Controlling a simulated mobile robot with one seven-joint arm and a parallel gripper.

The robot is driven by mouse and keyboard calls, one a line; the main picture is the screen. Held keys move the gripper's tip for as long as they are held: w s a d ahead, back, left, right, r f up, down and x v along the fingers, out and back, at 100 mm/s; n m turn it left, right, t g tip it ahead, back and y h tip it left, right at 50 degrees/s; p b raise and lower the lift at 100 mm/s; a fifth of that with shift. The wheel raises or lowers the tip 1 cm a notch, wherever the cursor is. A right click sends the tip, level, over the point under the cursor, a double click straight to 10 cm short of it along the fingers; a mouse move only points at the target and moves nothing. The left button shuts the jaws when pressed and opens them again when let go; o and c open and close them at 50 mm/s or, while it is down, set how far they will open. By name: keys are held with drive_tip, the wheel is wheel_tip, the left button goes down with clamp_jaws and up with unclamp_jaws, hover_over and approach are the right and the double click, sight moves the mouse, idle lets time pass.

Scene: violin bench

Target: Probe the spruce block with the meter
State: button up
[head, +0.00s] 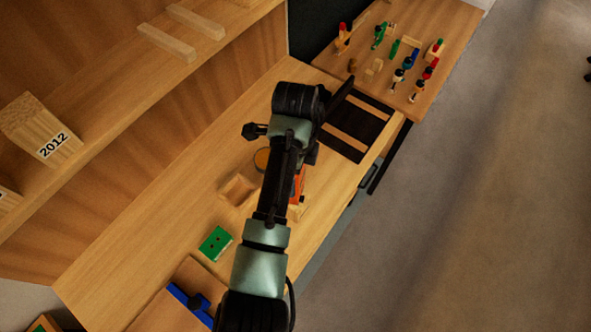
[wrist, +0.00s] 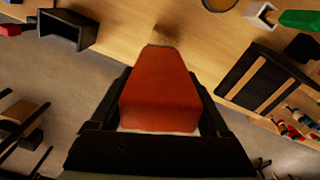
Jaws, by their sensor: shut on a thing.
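An orange-red meter (wrist: 160,92) fills the middle of the wrist view, between the dark fingers of my gripper (wrist: 161,76). My gripper is shut on it. In the head view only a strip of the orange meter (head: 299,184) shows beside my arm, which hides most of the gripper. A small pale wooden piece (wrist: 160,35) shows just past the meter's far end; I cannot tell whether they touch. A larger pale wood block marked 2012 (head: 40,132) stands on the shelf at the left. No label says which wood is spruce.
The bench (head: 150,245) holds a small open wooden box (head: 238,190), a round tin (head: 261,158), a green plate (head: 215,243) and a blue clamp (head: 190,301). A black mat with wooden strips (head: 352,125) lies beyond. Several bottles and tools crowd the far table (head: 452,45).

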drive_tip(key=shift+f, duration=0.35)
idle(1.4)
wheel_tip(320, 180, up, 6)
drive_tip(key=p, duration=0.6)
drive_tip(key=shift+r, duration=0.1)
drive_tip(key=shift+w, duration=0.1)
idle(0.7)
